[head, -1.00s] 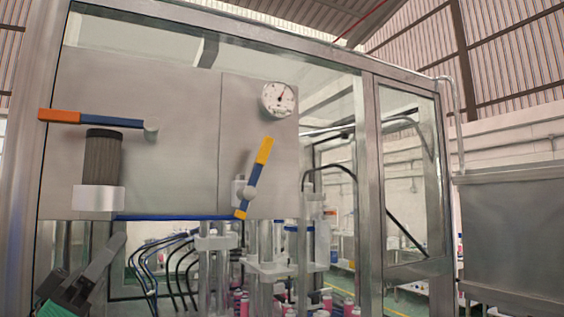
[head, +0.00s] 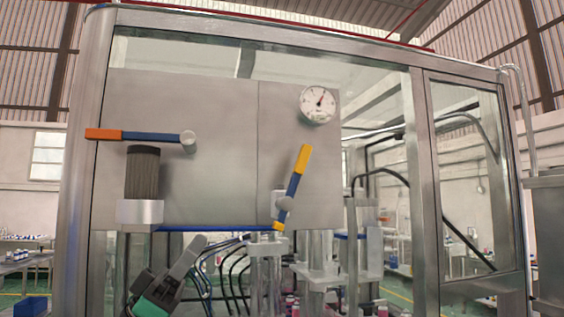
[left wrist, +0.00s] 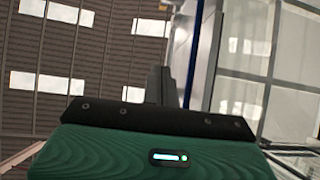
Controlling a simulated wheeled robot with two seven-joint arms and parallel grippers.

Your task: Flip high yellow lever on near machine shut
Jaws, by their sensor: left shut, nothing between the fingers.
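The yellow-tipped lever (head: 304,159) is on the grey panel of the near machine in the head view. Its blue arm (head: 293,186) leans steeply up and slightly right from a round grey pivot, with a smaller yellow end below. My left gripper (head: 198,245) is shut and empty, low and left of the lever, apart from it in the picture. In the left wrist view, the shut fingers (left wrist: 160,85) point up past the green gripper body. A blue strip (left wrist: 192,60) shows beside them; I cannot tell what it is. My right gripper is not in view.
An orange-tipped blue lever (head: 105,134) lies nearly level at the panel's upper left, above a dark cylinder (head: 142,172). A round gauge (head: 319,103) sits above the yellow-tipped lever. Metal frame posts (head: 423,180) border the machine. Dark hoses and clear tubes hang below the panel.

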